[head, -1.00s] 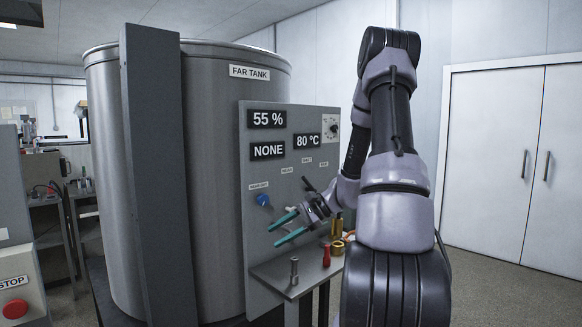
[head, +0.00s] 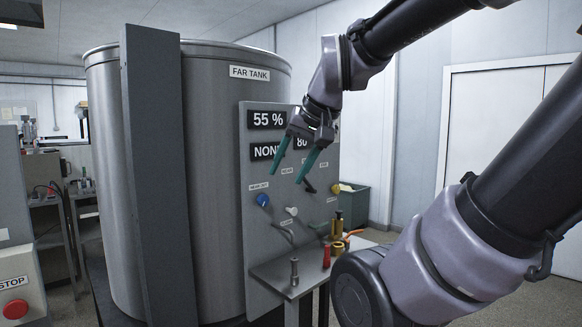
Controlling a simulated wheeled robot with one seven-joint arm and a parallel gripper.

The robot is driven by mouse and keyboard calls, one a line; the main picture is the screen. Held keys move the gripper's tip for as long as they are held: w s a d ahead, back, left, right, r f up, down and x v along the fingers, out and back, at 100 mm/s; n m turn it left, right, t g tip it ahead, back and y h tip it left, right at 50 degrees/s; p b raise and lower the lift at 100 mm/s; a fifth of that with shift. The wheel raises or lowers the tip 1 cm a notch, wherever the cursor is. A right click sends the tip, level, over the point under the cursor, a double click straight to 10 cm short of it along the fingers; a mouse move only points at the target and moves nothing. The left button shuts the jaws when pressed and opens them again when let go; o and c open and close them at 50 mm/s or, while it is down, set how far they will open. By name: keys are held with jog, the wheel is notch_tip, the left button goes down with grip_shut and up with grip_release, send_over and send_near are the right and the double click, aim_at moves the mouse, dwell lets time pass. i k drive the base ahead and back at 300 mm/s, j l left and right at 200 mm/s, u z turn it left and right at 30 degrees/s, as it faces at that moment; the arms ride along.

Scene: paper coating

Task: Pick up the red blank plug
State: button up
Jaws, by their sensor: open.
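The red blank plug (head: 326,256) stands upright on the small grey shelf (head: 272,272) below the tank's control panel. My gripper (head: 291,178) is high above the shelf, in front of the panel's displays. Its two teal fingers are apart, point downward and hold nothing. The red plug is below and to the right of the fingertips, well apart from them.
A grey metal plug (head: 294,271) stands left of the red one. Brass fittings (head: 338,226) stand behind it. A blue knob (head: 263,200) and a white knob (head: 291,211) stick out from the panel (head: 255,235). The tank (head: 215,200) stands at left.

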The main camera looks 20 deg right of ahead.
aim_at(326, 262)
jog(key=z, duration=0.85)
jog(key=i+j+z, duration=0.25)
jog(key=j+z, duration=0.3)
jog(key=i+j+z, duration=0.25)
jog(key=k, duration=0.1)
